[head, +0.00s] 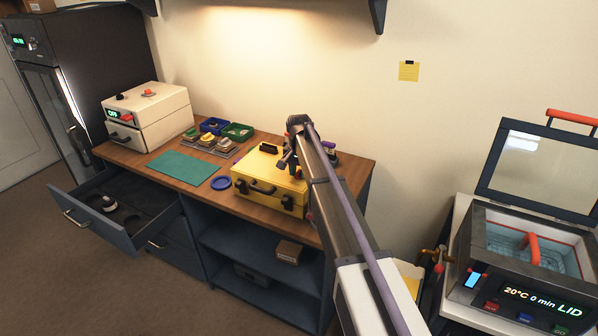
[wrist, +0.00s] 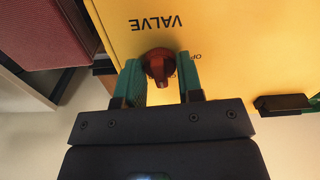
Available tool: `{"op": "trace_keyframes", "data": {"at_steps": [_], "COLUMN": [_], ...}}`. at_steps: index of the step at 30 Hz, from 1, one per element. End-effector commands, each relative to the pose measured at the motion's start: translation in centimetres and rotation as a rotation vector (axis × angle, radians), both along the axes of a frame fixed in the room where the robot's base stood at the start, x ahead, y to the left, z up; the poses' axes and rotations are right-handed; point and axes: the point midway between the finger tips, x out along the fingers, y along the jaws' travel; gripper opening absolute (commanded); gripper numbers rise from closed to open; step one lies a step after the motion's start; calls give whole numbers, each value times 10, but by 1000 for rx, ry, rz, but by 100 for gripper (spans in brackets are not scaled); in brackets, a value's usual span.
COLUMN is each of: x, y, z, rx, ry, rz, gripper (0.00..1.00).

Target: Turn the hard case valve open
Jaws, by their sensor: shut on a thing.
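The hard case (head: 250,176) is yellow and stands closed on the wooden bench in the head view. Its yellow face (wrist: 230,45) fills the upper right of the wrist view, with the word VALVE upside down. The valve knob (wrist: 158,68) is dark red and sits below that word, with its grip bar pointing roughly down the picture. My gripper (wrist: 157,77) has its two teal fingers on either side of the knob and is shut on it. Lettering starting "OP" is partly hidden by the right finger. In the head view my arm hides the knob.
A green mat (head: 186,167), a blue ring (head: 221,183) and small trays (head: 237,131) lie left of the case. A drawer (head: 115,212) stands open at the bench front. A bath with its lid raised (head: 530,245) is at right.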

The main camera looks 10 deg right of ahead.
Motion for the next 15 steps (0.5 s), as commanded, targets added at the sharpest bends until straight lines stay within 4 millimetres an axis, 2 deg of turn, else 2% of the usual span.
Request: {"op": "trace_keyframes", "data": {"at_steps": [15], "x": [0], "y": [0], "z": [0], "rx": [0], "ry": [0], "rz": [432], "gripper": [11]}}
